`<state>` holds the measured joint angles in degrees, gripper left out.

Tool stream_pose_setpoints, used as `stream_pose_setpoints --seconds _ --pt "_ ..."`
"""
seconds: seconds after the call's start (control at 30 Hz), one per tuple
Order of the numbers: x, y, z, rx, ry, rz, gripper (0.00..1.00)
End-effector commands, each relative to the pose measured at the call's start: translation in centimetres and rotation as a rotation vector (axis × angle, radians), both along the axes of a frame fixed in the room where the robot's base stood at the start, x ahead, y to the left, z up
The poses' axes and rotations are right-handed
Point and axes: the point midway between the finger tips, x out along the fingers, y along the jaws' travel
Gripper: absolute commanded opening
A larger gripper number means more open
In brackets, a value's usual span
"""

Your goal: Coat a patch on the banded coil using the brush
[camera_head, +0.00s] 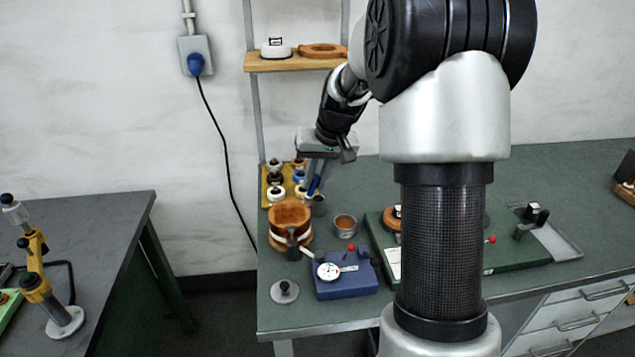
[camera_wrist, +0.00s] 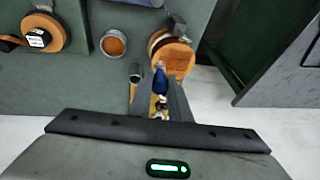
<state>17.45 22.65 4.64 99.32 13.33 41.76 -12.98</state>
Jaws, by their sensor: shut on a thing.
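The banded coil (camera_head: 290,215) is a copper-brown cylinder with a pale band, standing on the left part of the green bench. It also shows in the wrist view (camera_wrist: 176,57). My gripper (camera_head: 314,178) is shut on the blue-handled brush (camera_head: 313,186) behind and right of the coil, above the bench. In the wrist view the brush (camera_wrist: 160,80) lies between the fingers, below the coil in the picture; I cannot make out its bristles. A small cup with orange-brown contents (camera_head: 345,222) stands right of the coil and also shows in the wrist view (camera_wrist: 113,43).
A dark holder (camera_head: 319,206) stands close to the brush. A yellow rack (camera_head: 268,186) with several small spools is behind the coil. A blue box with a dial (camera_head: 345,280) and a grey disc (camera_head: 284,291) are in front. A shelf (camera_head: 290,63) hangs above.

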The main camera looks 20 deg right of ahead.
Motion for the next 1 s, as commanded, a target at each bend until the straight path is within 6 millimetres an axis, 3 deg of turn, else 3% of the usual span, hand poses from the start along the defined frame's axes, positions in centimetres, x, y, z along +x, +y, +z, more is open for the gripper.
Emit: stream_pose_setpoints --seconds 0.43,1.0 --pt "0.1 0.5 4.2 -0.001 0.0 0.0 0.0" --pt "0.1 0.6 4.4 0.0 0.0 0.0 0.0"
